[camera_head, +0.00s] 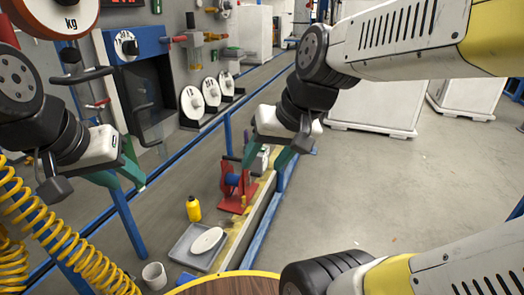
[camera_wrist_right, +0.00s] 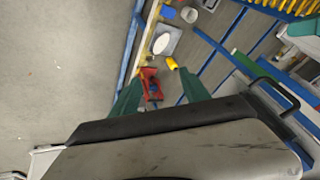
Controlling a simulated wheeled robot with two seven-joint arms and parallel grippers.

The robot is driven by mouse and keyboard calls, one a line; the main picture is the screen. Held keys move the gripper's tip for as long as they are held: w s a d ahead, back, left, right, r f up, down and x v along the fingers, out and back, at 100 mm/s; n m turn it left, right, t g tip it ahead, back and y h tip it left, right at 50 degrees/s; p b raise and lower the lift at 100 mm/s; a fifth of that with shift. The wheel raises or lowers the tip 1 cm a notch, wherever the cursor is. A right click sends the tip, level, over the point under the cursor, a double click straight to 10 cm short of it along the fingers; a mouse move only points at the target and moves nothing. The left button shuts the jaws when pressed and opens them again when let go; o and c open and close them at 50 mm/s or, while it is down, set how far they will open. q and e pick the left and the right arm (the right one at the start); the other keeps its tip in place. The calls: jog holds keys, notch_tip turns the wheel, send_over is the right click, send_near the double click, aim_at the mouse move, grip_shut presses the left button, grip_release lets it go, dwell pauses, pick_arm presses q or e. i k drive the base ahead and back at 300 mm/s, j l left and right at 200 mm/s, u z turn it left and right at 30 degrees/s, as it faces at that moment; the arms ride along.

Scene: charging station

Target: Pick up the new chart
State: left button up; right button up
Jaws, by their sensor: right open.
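A white round disc, which looks like the chart (camera_head: 207,240), lies flat on a grey tray (camera_head: 187,262) at the lower middle of the head view. The disc also shows in the right wrist view (camera_wrist_right: 160,43), beyond the fingers. My right gripper (camera_head: 262,165) is open and empty, above and behind the red stand, away from the disc. Its green fingers (camera_wrist_right: 158,88) are spread in the wrist view. My left gripper (camera_head: 130,184) looks open and empty, at the left, higher than the tray. Neither gripper touches the disc.
A yellow bottle (camera_head: 194,209) and a red stand (camera_head: 233,190) are beside the tray. A white cup (camera_head: 154,275) and a round wooden top (camera_head: 228,286) are nearer. Several white dials (camera_head: 192,102) stand on a rack. A yellow coiled hose (camera_head: 60,250) hangs at left. Floor at right is clear.

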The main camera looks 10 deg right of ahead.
aim_at(192, 103)
jog(key=i+l+u, duration=0.1)
jog(key=l, duration=0.2)
jog(key=i+l+u, duration=0.1)
jog(key=l, duration=0.25)
jog(key=i+l+u, duration=0.1)
jog(key=l, duration=0.25)
jog(key=i+l+u, duration=0.1)
jog(key=l, duration=0.25)
